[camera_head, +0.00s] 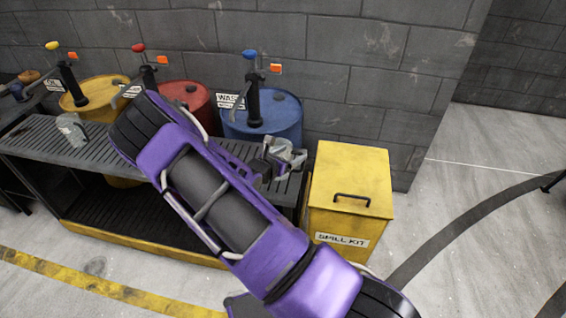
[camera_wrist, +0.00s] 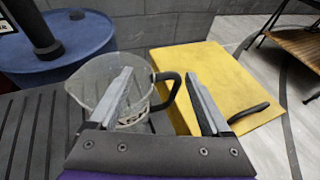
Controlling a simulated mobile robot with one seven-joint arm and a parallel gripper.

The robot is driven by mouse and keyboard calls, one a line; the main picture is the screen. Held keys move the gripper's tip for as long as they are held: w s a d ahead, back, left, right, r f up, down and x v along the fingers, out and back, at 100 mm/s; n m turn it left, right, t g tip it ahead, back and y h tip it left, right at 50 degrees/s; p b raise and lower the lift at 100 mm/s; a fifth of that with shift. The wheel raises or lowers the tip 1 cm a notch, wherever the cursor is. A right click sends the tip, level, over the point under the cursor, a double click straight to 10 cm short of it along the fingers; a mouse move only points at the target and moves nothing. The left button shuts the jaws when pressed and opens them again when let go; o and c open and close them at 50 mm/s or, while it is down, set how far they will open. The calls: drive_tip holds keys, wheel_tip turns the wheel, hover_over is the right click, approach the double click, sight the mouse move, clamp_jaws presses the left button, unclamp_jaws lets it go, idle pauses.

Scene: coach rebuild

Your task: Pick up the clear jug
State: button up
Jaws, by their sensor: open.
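The clear jug (camera_wrist: 97,72), with a black handle (camera_wrist: 167,92) and dark markings low on its side, stands upright on the slatted bench in the wrist view. My gripper (camera_wrist: 159,74) is open. Its left finger crosses in front of the jug's body, and the handle shows between the two fingers. I cannot tell whether either finger touches the jug. In the head view my gripper (camera_head: 283,152) is over the bench's right end, where the jug is hard to make out from it.
The slatted bench (camera_head: 45,140) carries another clear container (camera_head: 72,128) at left. Yellow (camera_head: 98,92), red (camera_head: 185,97) and blue (camera_head: 283,110) drums with pumps stand behind. A yellow spill kit box (camera_head: 350,180) stands close at right. Open floor lies beyond it.

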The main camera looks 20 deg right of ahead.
clamp_jaws()
idle(0.3)
idle(1.1)
